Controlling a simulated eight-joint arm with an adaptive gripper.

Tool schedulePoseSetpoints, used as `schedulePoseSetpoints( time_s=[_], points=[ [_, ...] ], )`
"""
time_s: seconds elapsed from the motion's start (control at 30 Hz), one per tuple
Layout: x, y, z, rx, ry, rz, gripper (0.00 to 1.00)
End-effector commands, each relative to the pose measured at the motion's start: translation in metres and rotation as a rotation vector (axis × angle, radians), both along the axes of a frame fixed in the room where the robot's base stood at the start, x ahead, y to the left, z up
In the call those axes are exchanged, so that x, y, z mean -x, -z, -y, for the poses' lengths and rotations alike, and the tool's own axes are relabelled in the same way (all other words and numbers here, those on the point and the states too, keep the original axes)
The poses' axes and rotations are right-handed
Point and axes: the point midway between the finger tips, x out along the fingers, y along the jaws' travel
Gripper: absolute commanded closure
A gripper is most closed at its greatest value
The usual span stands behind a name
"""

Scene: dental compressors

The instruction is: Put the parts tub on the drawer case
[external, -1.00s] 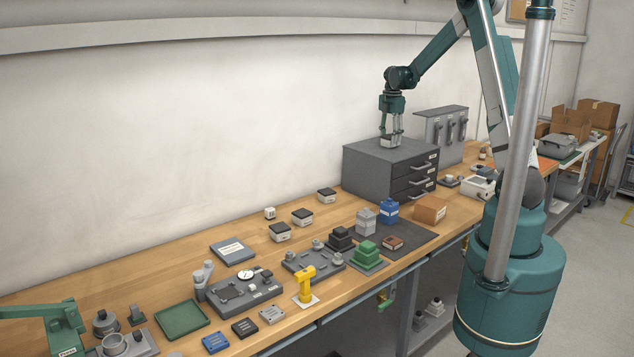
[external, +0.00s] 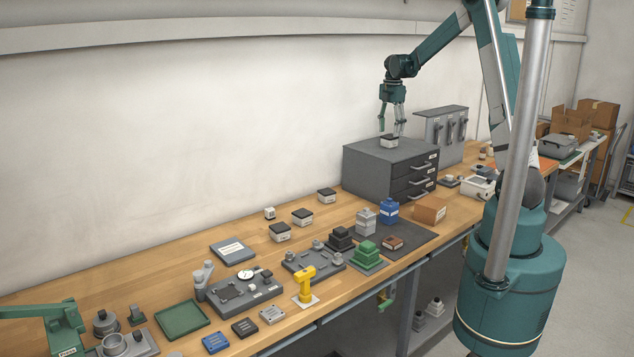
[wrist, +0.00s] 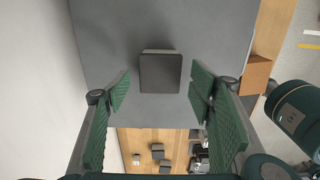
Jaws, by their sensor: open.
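A small white tub with a dark lid, the parts tub (external: 389,141), sits upright on top of the grey drawer case (external: 365,167). In the wrist view the tub (wrist: 161,73) shows its dark square lid from above, resting on the flat top of the drawer case (wrist: 105,30), with bare surface around it. My gripper (external: 392,128) is open just above the tub. In the wrist view the fingers of my gripper (wrist: 160,98) are spread wide, one on each side, apart from the tub.
Several similar dark-lidded tubs (external: 280,232) stand on the wooden bench left of the case. A grey panel with handles (external: 447,134) stands behind the case at right. A blue container (external: 389,210) and a brown box (external: 429,209) stand in front of it.

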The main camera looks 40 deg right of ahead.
Motion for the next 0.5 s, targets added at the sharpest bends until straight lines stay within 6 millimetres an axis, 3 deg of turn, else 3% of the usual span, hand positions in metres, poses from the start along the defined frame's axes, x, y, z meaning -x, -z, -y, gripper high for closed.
schedulePoseSetpoints(
  time_s=[0.3,0.5],
  points=[
    [0.000,-0.050,0.000,0.000,0.000,0.000,0.46],
    [0.000,-0.068,0.000,0.000,0.000,0.000,0.46]
  ],
)
